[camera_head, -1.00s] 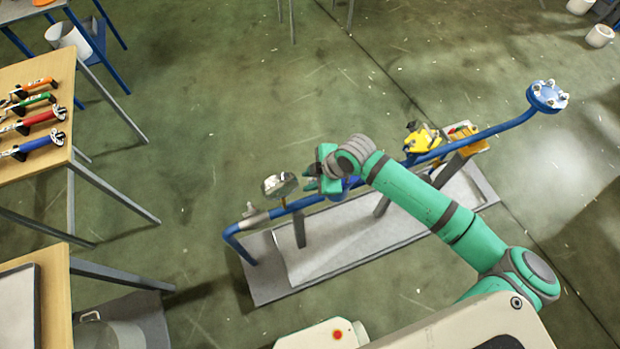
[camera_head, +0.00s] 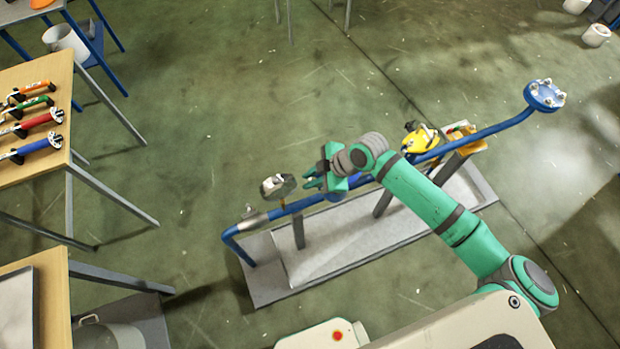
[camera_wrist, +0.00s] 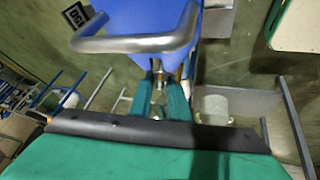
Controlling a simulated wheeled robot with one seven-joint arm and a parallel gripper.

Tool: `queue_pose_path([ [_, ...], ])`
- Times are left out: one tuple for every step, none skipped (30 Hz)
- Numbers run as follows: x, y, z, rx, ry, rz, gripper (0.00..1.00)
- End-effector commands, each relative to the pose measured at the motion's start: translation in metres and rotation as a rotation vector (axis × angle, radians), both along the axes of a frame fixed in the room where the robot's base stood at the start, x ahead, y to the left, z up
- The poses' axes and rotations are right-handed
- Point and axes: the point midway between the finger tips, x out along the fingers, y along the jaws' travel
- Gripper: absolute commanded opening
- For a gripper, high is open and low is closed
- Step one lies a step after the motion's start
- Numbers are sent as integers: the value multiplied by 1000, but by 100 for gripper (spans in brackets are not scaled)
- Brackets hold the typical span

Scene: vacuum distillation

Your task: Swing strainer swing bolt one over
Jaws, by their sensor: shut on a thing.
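The blue strainer (camera_head: 336,196) sits in the blue pipe run, largely hidden behind my gripper in the head view. In the wrist view its blue body (camera_wrist: 150,18) fills the top, with a bent metal bar handle (camera_wrist: 135,44) across it. My gripper (camera_head: 312,180) is beside the strainer, its green fingers pointing left. In the wrist view my gripper (camera_wrist: 171,92) is shut on the swing bolt (camera_wrist: 159,95), a small metal piece between the fingers just below the handle. Which swing bolt this is I cannot tell.
The blue pipe (camera_head: 290,208) runs over a grey drip tray (camera_head: 345,248) on the floor. A silver-faced gauge (camera_head: 278,186) stands left of my gripper, and a yellow device (camera_head: 420,140) right of it. A table with coloured tools (camera_head: 62,160) is far left. Open floor lies behind the pipe.

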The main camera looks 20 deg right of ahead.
Motion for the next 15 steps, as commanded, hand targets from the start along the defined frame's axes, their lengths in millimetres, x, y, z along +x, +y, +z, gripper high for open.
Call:
queue_pose_path([
  [0,0,0,0,-1,0,0],
  [0,0,0,-1,-1,0,0],
  [0,0,0,-1,-1,0,0],
  [0,0,0,-1,-1,0,0],
  [0,0,0,-1,-1,0,24],
  [0,0,0,-1,-1,0,26],
  [0,0,0,-1,-1,0,26],
  [0,-1,0,-1,-1,-1,26],
  [0,-1,0,-1,-1,-1,26],
  [0,-1,0,-1,-1,-1,26],
  [0,-1,0,-1,-1,-1,26],
  [0,0,0,-1,-1,0,26],
  [0,0,0,-2,-1,1,26],
  [0,0,1,-2,-1,1,26],
  [0,0,2,-2,-1,2,26],
])
